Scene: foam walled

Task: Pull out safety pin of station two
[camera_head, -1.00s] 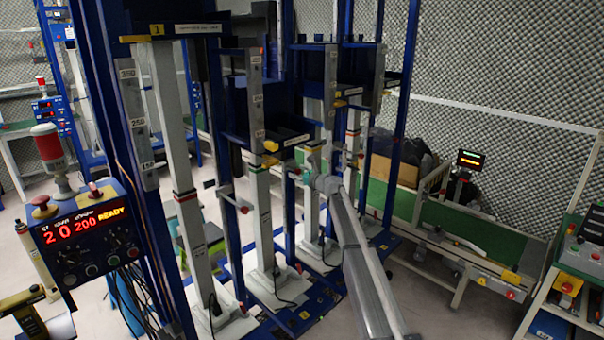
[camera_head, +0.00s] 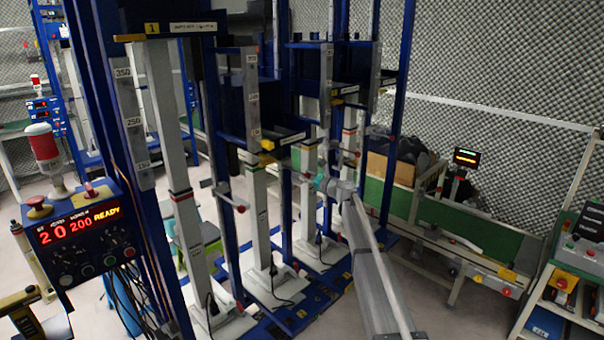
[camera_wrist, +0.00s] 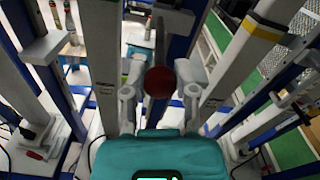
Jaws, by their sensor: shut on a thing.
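My gripper (camera_head: 304,178) reaches in from the lower right in the head view, in front of the row of columned stations. In the wrist view its two pale fingers (camera_wrist: 161,88) close around a dark red round knob (camera_wrist: 159,81), which I take for the safety pin of station two. A dark shape extends behind the knob; whether the pin is still in its hole cannot be told. Station two's pale column (camera_head: 260,215) stands left of my gripper, under a ledge with a yellow tag.
Station one (camera_head: 180,190) stands nearer on the left, with a red knob (camera_head: 240,208) on a bar beside it. A control box (camera_head: 82,232) reads "2 0 200 READY". Blue posts (camera_head: 400,120) and further columns crowd the gripper. A conveyor (camera_head: 450,235) stands at the right.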

